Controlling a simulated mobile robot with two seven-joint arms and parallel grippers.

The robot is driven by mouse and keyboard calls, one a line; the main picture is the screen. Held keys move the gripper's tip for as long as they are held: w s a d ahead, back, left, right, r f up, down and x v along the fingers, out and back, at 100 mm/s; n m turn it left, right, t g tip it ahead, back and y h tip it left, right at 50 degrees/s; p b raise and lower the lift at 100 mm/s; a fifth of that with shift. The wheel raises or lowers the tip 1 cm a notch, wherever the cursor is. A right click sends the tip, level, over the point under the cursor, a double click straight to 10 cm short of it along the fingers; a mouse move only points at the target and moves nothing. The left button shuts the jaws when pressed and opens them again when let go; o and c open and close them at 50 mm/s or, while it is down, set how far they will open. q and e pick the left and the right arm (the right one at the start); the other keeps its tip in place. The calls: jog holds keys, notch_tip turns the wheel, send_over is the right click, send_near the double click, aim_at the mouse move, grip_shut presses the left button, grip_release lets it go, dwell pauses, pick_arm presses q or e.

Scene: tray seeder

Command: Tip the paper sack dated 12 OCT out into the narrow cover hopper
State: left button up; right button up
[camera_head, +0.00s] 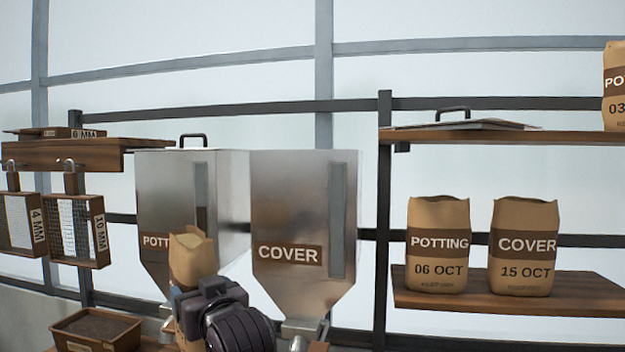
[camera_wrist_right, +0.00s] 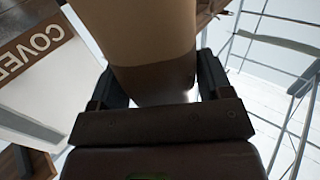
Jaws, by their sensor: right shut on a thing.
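The narrow cover hopper (camera_head: 302,196) is a metal bin with a brown COVER label and a sight strip, right of the potting hopper; no lid shows on its top. Its label also shows upside down in the right wrist view (camera_wrist_right: 35,48). My right gripper (camera_head: 190,290) is shut on a brown paper sack (camera_head: 190,262), in front of the potting hopper and left of the cover hopper, below the hopper tops. In the right wrist view the sack (camera_wrist_right: 140,35) sits between both fingers. Its date is not visible. My left gripper is not in view.
The potting hopper (camera_head: 160,180) has a handled lid. A flat lid (camera_head: 462,125) lies on the upper right shelf. Sacks marked POTTING 06 OCT (camera_head: 437,252) and COVER 15 OCT (camera_head: 524,252) stand on the lower shelf. A soil-filled tray (camera_head: 95,332) is at lower left.

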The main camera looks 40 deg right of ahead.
jog(key=w+d+r+m+h, duration=0.1)
jog(key=w+r+h, duration=0.1)
jog(key=r, duration=0.9)
jog(key=w+d+r+m+h, duration=0.1)
jog(key=r, duration=0.9)
jog(key=s+d+r+m+g+h, duration=0.1)
jog(key=d+r+m+g+h, duration=0.2)
jog(key=r, duration=0.8)
jog(key=s+d+r+m+h, duration=0.2)
jog(key=d+r+h, duration=0.3)
jog(key=r, duration=0.7)
jog(key=w+d+f+m+g+h, duration=0.1)
jog(key=d+f+m+g+h, duration=0.2)
jog(key=d, duration=0.5)
jog(key=shift+w+d+f+g, duration=0.15)
jog(key=shift+w+d+g, duration=0.15)
jog(key=shift+w, duration=0.05)
